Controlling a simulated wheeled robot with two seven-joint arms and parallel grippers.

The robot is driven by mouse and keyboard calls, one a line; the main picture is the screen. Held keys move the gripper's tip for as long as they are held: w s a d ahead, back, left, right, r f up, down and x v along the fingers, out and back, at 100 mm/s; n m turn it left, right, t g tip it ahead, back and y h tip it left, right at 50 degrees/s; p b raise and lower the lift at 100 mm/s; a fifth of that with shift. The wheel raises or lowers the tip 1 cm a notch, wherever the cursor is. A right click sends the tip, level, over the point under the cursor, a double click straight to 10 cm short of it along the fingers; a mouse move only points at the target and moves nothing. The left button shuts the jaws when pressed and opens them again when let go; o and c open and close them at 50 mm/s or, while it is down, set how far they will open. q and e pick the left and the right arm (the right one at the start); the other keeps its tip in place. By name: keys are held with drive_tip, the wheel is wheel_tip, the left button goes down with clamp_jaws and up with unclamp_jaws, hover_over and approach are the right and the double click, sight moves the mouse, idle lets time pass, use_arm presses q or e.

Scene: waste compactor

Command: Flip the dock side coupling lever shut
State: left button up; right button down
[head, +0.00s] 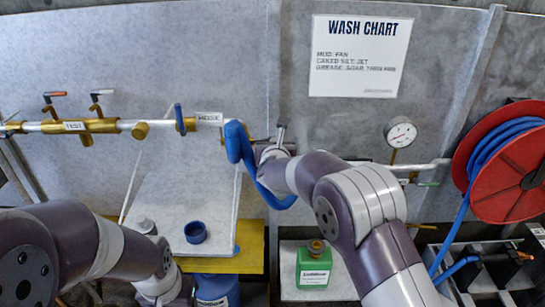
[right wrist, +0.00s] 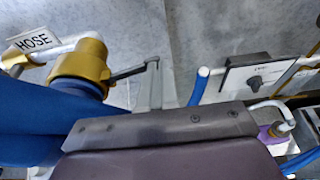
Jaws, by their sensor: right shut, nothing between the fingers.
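A brass coupling (right wrist: 80,68) sits at the pipe end beside the HOSE label in the right wrist view, with the blue hose (right wrist: 50,120) at it. A thin grey lever (right wrist: 126,72) sticks out from the coupling's right side; in the head view it shows as a small bar (head: 260,139) right of the blue hose (head: 236,142). My right gripper (right wrist: 153,64) is shut and empty, its narrow fingers at the lever's outer end. Contact is unclear. In the head view the right gripper (head: 281,130) points up beside the coupling. My left gripper's fingers are out of view.
The wall pipe carries a brass TEST valve (head: 84,126) at left and a gauge (head: 401,132) at right. A red hose reel (head: 505,165) is at far right.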

drive_tip(key=shift+w+a+n+g+y+b, duration=0.1)
drive_tip(key=shift+w+n+g+y+b, duration=0.4)
drive_tip(key=shift+w+n+y+b, duration=0.7)
drive_tip(key=shift+w+a+n+g+y+b, duration=0.1)
drive_tip(key=shift+w+n+g+y+b, duration=0.55)
drive_tip(key=shift+n+y+b, duration=0.95)
drive_tip(key=shift+w+a+n+g+y+b, duration=0.1)
drive_tip(key=shift+w+n+g+y+b, duration=0.25)
drive_tip(key=shift+w+n+y+b, duration=1.1)
